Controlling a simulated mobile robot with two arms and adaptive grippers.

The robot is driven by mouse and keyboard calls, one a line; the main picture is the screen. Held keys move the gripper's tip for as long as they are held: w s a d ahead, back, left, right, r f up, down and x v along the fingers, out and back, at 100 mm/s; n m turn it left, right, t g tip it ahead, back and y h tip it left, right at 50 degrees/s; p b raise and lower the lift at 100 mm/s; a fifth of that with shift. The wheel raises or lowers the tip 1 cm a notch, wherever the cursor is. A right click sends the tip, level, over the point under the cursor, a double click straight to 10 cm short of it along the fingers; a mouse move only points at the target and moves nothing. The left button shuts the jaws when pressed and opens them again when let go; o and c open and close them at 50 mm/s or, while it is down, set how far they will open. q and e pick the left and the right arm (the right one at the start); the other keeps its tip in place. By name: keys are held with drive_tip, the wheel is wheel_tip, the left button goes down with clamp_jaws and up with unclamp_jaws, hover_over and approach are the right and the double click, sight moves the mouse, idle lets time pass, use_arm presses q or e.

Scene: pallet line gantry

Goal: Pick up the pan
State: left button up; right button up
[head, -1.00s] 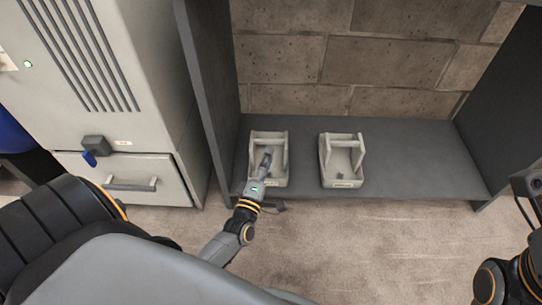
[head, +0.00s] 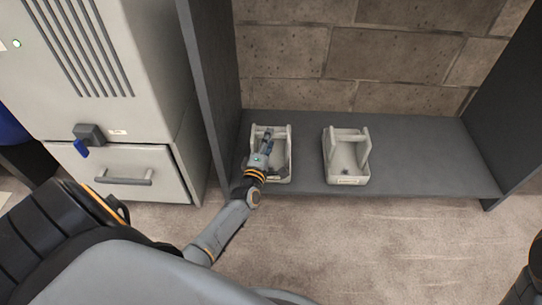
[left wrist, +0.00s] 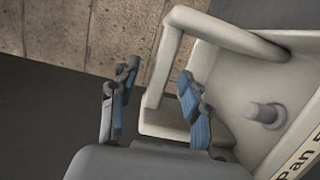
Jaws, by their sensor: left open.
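Two pale, open-topped pans with raised handle bars stand side by side on a dark grey shelf (head: 415,165). My left gripper (head: 267,138) reaches over the left pan (head: 288,152) and hides part of it. In the left wrist view, a pan (left wrist: 225,95) fills the right side, with a label beginning "Pan", cut off by the frame edge. The open left gripper (left wrist: 157,85) has blue-padded fingers, and a pan bar appears between them in the picture. Contact cannot be told. The right pan (head: 346,170) stands apart. My right gripper is not in view.
A dark upright panel (head: 207,95) rises close to the left of the left pan. A brick wall (head: 395,60) stands behind the shelf. A pale cabinet (head: 120,80) with a drawer stands at left. The shelf is clear right of the right pan.

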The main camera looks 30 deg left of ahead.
use_arm(q)
drive_tip(key=b+x, duration=0.1)
drive_tip(key=x, duration=0.2)
drive_tip(key=shift+a+f, duration=0.1)
drive_tip(key=shift+f, duration=0.05)
clamp_jaws()
